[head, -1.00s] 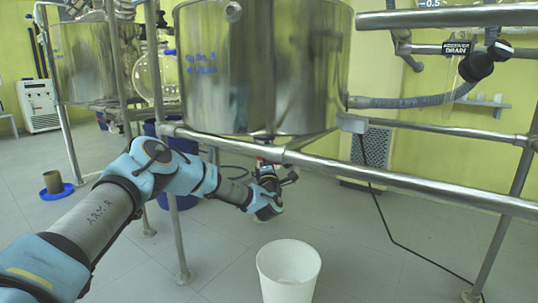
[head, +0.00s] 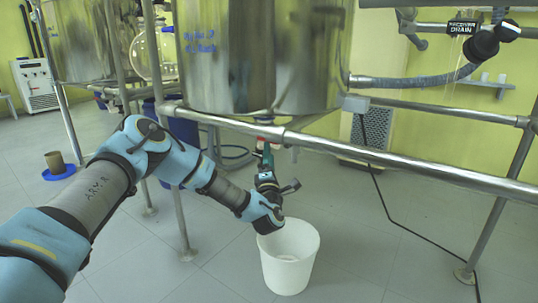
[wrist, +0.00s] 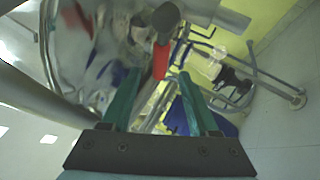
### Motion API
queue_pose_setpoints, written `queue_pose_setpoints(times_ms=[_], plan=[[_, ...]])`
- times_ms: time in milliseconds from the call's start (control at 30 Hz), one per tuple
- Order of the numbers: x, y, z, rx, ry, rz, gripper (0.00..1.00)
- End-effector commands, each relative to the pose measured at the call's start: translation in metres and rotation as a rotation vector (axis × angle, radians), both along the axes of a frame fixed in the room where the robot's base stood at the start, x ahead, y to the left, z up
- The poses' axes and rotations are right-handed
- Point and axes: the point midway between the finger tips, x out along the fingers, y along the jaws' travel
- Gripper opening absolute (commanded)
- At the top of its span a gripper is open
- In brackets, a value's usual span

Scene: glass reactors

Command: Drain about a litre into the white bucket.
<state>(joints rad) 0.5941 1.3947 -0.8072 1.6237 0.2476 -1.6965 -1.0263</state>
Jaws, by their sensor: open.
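The white bucket (head: 288,272) stands upright on the floor under the steel vessel (head: 262,60), and looks empty. My gripper (head: 266,148) points up beneath the vessel, with my wrist in front of the bucket's rim. In the wrist view my gripper (wrist: 152,78) shows two green fingers spread apart. A red handle (wrist: 161,62) appears between and just beyond the fingertips, under a dark round fitting (wrist: 165,17). I cannot tell whether a finger touches the handle. The vessel's outlet is mostly hidden in the head view.
A steel rail (head: 400,157) runs across in front of the vessel, close to my gripper. A separate valve labelled receiver drain (head: 482,45) hangs at upper right with a grey hose. A black cable (head: 400,222) crosses the floor at right. A blue drum (head: 183,135) stands behind my arm.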

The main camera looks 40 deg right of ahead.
Motion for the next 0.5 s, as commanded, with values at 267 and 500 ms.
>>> queue_pose_setpoints(times_ms=[267, 500], plan=[[0.0, 0.0, 0.0, 0.0, 0.0, 0.0, 0.61], [0.012, 0.0, 0.01, 0.159, -0.06, -0.046, 0.61]])
